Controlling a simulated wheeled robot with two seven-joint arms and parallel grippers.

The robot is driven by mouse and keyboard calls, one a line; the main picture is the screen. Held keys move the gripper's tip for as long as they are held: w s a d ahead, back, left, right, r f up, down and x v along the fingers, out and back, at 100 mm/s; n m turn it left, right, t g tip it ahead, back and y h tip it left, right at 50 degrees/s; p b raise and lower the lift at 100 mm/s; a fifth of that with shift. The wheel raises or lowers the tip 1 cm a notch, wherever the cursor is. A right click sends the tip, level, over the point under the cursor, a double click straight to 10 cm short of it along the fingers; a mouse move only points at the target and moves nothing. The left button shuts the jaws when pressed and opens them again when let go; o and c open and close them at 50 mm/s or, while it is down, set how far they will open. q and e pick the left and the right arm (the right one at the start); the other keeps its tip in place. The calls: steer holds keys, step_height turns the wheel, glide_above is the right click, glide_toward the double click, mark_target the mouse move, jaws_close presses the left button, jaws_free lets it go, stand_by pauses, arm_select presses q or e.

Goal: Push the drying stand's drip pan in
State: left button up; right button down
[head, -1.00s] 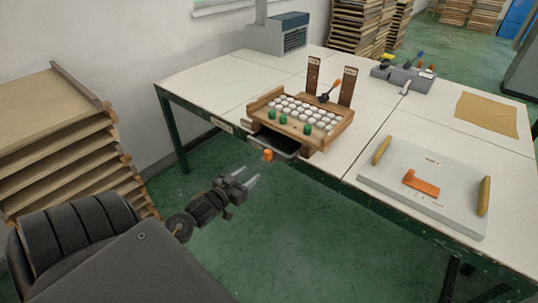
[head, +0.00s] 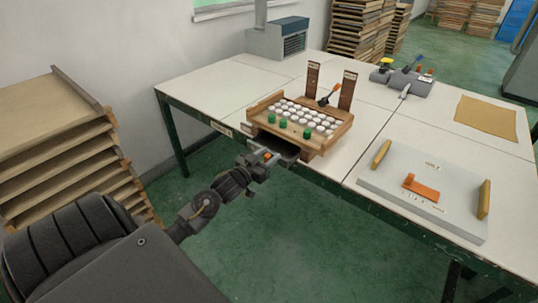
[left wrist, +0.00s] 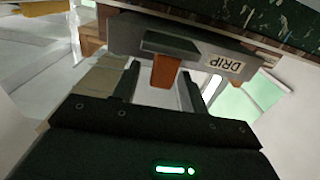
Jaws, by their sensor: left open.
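The drying stand (head: 328,143) is a wooden tray with rows of white pieces and a few green ones, standing at the table's near edge. Its dark drip pan (head: 284,147) sticks out below the tray toward me. In the left wrist view the pan's grey front (left wrist: 124,36) carries a DRIP label and an orange pull tab (left wrist: 165,72). My left gripper (head: 263,160) is at the pan's front, its fingers open with the orange tab between them as seen from the wrist. Whether the fingers touch the pan cannot be told. My right gripper is out of view.
The white table (head: 217,91) carries a grey board (head: 415,194) with an orange piece at right and a grey tool holder (head: 402,82) behind. A wooden shelf rack (head: 68,150) stands at left. The green floor before the table is clear.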

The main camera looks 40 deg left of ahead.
arm_select(q)
steer(key=shift+w, duration=0.4)
steer(key=shift+c, duration=0.3)
jaws_close()
steer(key=shift+w, duration=0.3)
stand_by(0.9)
steer(key=shift+o, duration=0.3)
jaws_free()
